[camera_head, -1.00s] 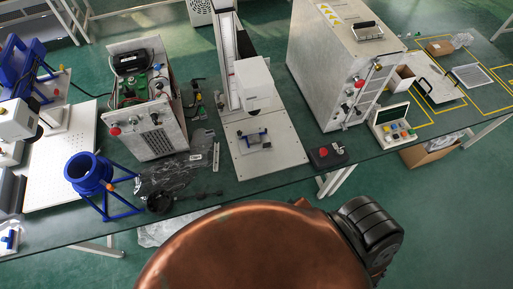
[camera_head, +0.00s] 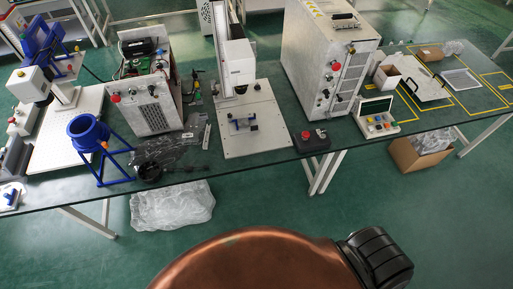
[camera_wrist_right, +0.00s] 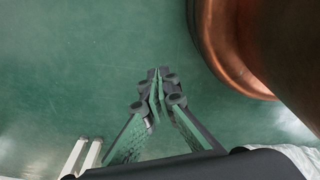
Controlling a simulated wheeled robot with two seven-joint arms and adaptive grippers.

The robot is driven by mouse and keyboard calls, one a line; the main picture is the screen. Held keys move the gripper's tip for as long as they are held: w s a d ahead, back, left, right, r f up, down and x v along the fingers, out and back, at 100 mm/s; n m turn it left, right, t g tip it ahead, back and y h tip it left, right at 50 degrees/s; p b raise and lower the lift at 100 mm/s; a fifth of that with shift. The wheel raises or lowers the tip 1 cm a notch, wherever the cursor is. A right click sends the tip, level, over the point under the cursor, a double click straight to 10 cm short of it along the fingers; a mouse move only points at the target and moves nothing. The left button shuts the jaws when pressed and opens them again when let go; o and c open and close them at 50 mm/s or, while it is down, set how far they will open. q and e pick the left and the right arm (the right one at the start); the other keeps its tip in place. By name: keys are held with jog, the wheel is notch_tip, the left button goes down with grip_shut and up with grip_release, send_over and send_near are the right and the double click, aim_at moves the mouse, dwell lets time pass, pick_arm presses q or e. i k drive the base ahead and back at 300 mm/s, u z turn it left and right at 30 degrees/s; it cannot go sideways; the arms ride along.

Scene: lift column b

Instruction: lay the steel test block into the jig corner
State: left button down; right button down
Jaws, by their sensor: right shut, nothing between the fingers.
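A white lift column stands on a pale base plate (camera_head: 270,142) on the bench in the head view. I cannot make out the steel test block for certain. My right gripper (camera_wrist_right: 157,76) shows in the right wrist view, shut and empty above the green floor, away from the bench top. My left gripper is not in view.
The bench's front edge runs across the head view. A red-button box (camera_head: 312,141) stands right of the plate, with a large grey cabinet (camera_head: 328,62) behind it. A blue funnel stand (camera_head: 88,131) is left. Clear plastic wrap (camera_head: 172,206) and an open carton (camera_head: 418,155) lie low in front.

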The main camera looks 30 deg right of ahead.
aim_at(243, 123)
jog(key=u, duration=0.2)
jog(key=k, duration=0.25)
jog(key=z, duration=1.2)
jog(key=i, duration=0.65)
jog(key=z, duration=0.1)
